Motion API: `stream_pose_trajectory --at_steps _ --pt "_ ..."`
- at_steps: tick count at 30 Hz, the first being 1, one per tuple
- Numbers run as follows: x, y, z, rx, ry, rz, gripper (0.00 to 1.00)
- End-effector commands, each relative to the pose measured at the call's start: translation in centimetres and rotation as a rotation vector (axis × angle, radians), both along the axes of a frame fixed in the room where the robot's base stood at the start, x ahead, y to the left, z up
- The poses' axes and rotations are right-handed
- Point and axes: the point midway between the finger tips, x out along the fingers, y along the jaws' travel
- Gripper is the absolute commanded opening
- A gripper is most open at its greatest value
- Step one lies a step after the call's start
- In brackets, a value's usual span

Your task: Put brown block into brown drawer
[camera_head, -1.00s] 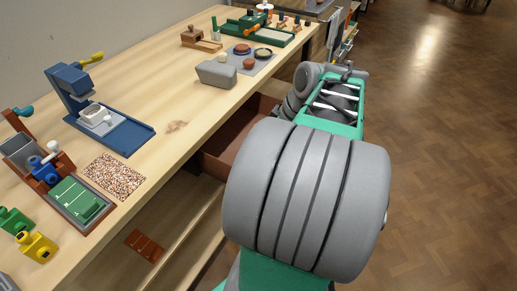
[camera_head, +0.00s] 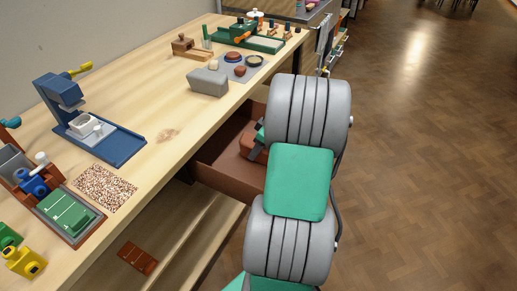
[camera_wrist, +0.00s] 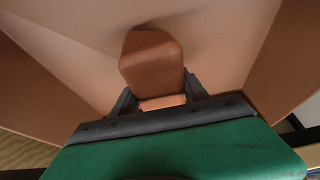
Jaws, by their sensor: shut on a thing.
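The brown drawer (camera_head: 232,180) is pulled open below the edge of the wooden table in the head view. My gripper (camera_head: 256,148) is over the drawer's opening, partly hidden by my arm. It is shut on the brown block (camera_head: 246,146). In the wrist view, the block (camera_wrist: 152,64) sits between the dark fingers of my gripper (camera_wrist: 160,98), with the drawer's brown inside (camera_wrist: 60,60) around it. Whether the block touches the drawer floor, I cannot tell.
A grey block (camera_head: 207,82) stands on the table (camera_head: 150,75) above the drawer. A blue press (camera_head: 105,132), a speckled mat (camera_head: 103,187) and a green-floored tray (camera_head: 68,213) are at left. A brown slab (camera_head: 138,257) lies on the lower shelf. Wooden floor at right is clear.

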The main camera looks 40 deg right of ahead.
Motion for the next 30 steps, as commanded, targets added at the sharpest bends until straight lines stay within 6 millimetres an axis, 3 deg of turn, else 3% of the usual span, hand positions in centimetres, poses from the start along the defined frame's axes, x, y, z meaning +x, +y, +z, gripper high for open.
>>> stream_pose_trajectory --at_steps 11,12,20,30 --pt "0.2 -0.2 -0.4 -0.007 -0.007 0.001 0.00" --pt "0.1 -0.1 -0.6 -0.004 -0.003 0.000 0.54" --pt "0.0 -0.1 -0.5 -0.002 -0.003 0.000 0.74" --pt "-0.2 -0.2 0.5 -0.004 -0.004 -0.001 0.74"
